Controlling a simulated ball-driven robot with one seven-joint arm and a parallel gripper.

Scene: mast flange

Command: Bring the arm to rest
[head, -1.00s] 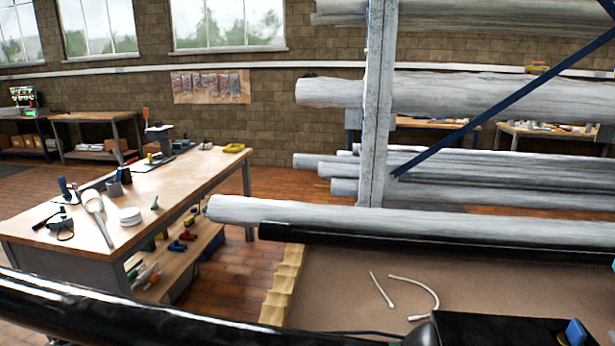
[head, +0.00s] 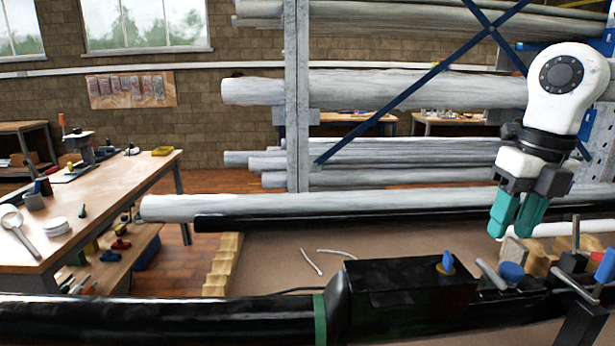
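My arm shows at the right of the head view, with a white rounded joint above a dark wrist. My gripper (head: 516,216) hangs from it with two teal fingers pointing down and a little left. A narrow gap shows between the fingers, and I see nothing held there. The fingertips are above or in front of the cluttered bench area at the right; their exact height over it is hard to tell.
Below the gripper are wooden blocks (head: 537,262), a blue-capped part (head: 511,273) and metal clamps (head: 575,285). A black box (head: 405,290) and a long black tube (head: 150,318) lie in front. Grey tubes (head: 380,88) fill a rack behind. A workbench (head: 110,190) stands left.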

